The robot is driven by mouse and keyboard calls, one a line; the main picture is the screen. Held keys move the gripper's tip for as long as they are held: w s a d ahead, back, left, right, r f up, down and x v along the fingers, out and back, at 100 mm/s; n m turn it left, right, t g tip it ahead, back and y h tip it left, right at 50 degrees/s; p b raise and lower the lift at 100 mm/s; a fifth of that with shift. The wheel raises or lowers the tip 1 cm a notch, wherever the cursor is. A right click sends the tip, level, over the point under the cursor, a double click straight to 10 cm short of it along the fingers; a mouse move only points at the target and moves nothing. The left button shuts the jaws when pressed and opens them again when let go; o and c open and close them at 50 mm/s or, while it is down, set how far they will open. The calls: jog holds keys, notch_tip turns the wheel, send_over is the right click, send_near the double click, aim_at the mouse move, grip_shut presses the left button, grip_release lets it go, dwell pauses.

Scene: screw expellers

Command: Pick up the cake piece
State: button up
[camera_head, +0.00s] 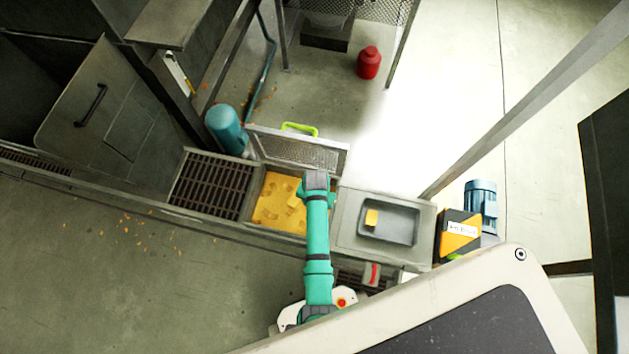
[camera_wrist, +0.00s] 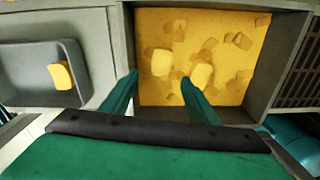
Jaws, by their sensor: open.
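A yellow cake piece (camera_head: 371,217) lies in the grey tray (camera_head: 410,212); it also shows at the left of the wrist view (camera_wrist: 61,75). The yellow-floored bin (camera_head: 265,212) beside the tray holds several pieces. In the wrist view (camera_wrist: 240,20) two brighter pieces stand out there: a middle piece (camera_wrist: 162,62) and a right piece (camera_wrist: 202,74). My gripper (camera_wrist: 160,77) is open and empty, its fingertips over the near part of the bin. The middle piece appears just beyond the gap between them. In the head view my arm hides the bin's right edge.
A dark slatted grate (camera_head: 208,187) lies left of the bin. A perforated panel (camera_head: 298,150) with a green handle (camera_head: 299,129) stands behind it. A blue motor (camera_head: 481,204) and yellow-black housing (camera_head: 457,234) stand right of the tray.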

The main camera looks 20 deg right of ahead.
jog(key=f, duration=0.4)
jog(key=shift+w+d+f, duration=0.15)
jog(key=shift+d, duration=0.1)
jog(key=shift+w+a+f, duration=0.1)
jog(key=shift+f, duration=0.45)
jog(key=shift+a+f, duration=0.2)
jog(key=shift+f, duration=1.1)
jog(key=shift+a+f, duration=0.15)
jog(key=shift+f, duration=1.15)
jog(key=c, duration=1.1)
